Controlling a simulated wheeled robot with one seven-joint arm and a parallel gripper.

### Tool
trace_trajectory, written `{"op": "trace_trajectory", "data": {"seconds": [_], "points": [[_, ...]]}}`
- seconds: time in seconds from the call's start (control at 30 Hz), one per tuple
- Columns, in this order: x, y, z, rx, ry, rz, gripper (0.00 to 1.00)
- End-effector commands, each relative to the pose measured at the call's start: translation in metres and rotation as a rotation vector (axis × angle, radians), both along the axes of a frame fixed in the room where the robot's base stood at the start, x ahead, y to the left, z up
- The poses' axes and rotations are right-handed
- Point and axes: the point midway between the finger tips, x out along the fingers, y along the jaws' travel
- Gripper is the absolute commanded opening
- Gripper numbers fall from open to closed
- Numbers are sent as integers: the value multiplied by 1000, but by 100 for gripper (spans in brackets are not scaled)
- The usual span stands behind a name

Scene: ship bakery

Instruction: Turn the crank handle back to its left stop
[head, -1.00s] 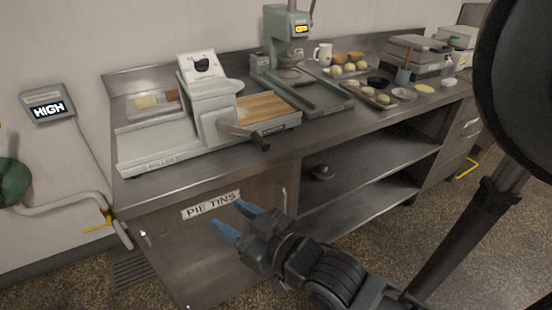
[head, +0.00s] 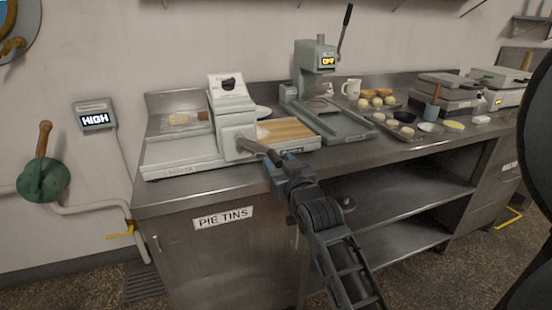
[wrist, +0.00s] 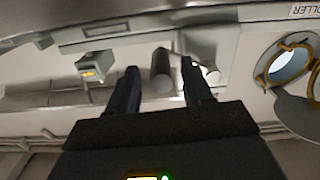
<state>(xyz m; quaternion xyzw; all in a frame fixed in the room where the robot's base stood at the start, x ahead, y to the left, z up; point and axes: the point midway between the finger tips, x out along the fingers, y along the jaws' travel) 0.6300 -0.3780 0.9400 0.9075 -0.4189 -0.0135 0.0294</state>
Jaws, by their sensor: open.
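The crank handle (head: 273,156) sticks out from the front of the grey-white roller machine (head: 235,120) on the steel counter. Its grip points toward the right and front in the head view. My gripper (head: 279,167), with blue fingers, is at the handle's end, in front of the counter edge. In the wrist view, the handle's dark round grip (wrist: 162,70) shows between the two separated fingertips of my gripper (wrist: 160,78). The pale metal crank arm (wrist: 200,52) shows beyond the right finger. I cannot tell whether a finger touches the grip.
A wooden board (head: 285,130) lies on the roller's bed. The cabinet door marked PIE TINS (head: 222,217) is below. Open shelves (head: 400,190) are at right.

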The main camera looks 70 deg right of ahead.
Motion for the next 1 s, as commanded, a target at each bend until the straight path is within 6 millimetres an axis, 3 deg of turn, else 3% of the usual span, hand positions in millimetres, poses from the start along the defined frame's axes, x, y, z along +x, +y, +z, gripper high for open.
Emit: {"op": "trace_trajectory", "data": {"seconds": [0.23,0.57,1.0], "points": [[18,-20,1,-1,-1,0,51],[20,-23,0,-1,1,1,51],[20,-23,0,-1,1,1,10]]}}
